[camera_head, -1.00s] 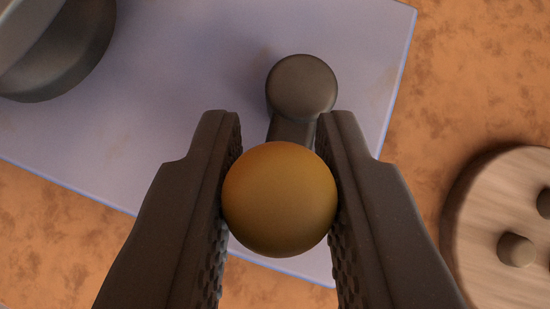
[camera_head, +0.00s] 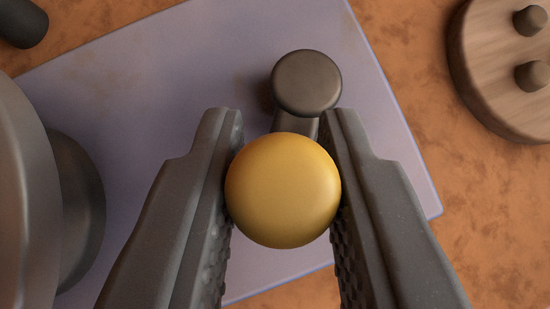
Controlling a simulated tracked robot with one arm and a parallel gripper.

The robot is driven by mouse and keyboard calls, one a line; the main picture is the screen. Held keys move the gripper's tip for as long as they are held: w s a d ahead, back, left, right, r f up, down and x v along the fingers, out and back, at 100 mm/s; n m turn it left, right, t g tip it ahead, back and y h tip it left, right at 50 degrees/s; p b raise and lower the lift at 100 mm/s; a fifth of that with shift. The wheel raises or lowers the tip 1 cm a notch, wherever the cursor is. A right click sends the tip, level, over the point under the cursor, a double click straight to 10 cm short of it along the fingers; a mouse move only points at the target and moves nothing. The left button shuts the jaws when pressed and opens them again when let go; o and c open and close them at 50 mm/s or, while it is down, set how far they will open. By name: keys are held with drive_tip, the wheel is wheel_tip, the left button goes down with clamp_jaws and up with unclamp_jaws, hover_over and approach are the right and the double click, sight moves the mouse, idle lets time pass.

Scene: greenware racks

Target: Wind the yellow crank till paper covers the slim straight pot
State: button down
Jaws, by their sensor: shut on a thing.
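The yellow crank knob (camera_head: 283,190) is a round ball in the lower middle of the view. My gripper (camera_head: 284,165) is shut on it, one finger on each side. A dark grey crank arm (camera_head: 296,126) runs from under the knob to a round dark hub (camera_head: 306,83) just above it. The crank stands over a pale violet board (camera_head: 180,110). Neither paper nor a slim straight pot can be made out in this view.
A large grey metal round body (camera_head: 25,200) stands at the left edge, close to my left finger. A wooden disc with pegs (camera_head: 490,80) lies at the upper right. A dark rounded piece (camera_head: 22,22) shows at the upper left. Orange mottled surface (camera_head: 490,230) is clear at the right.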

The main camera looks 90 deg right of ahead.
drive_tip(key=shift+w+d+f+m+g+b, duration=0.15)
drive_tip(key=shift+w+m+g+b, duration=0.1)
drive_tip(key=shift+m+g+b, duration=0.7)
drive_tip(key=shift+w+d+m+g+b, duration=0.1)
drive_tip(key=shift+w+m+g+b, duration=0.2)
drive_tip(key=shift+m+b, duration=0.7)
drive_tip(key=shift+n+y+b, duration=0.25)
drive_tip(key=shift+y+b, duration=0.05)
drive_tip(key=shift+b, duration=0.15)
drive_tip(key=shift+r+g+b, duration=0.2)
drive_tip(key=shift+g+b, duration=0.05)
drive_tip(key=shift+b, duration=0.05)
drive_tip(key=c, duration=1.3)
unclamp_jaws()
drive_tip(key=shift+d, duration=0.1)
drive_tip(key=shift+o, duration=0.2)
drive_tip(key=shift+w, duration=0.1)
drive_tip(key=v, duration=1.3)
drive_tip(key=shift+a+r+b, duration=0.25)
drive_tip(key=shift+b, duration=0.15)
drive_tip(key=shift+w, duration=0.1)
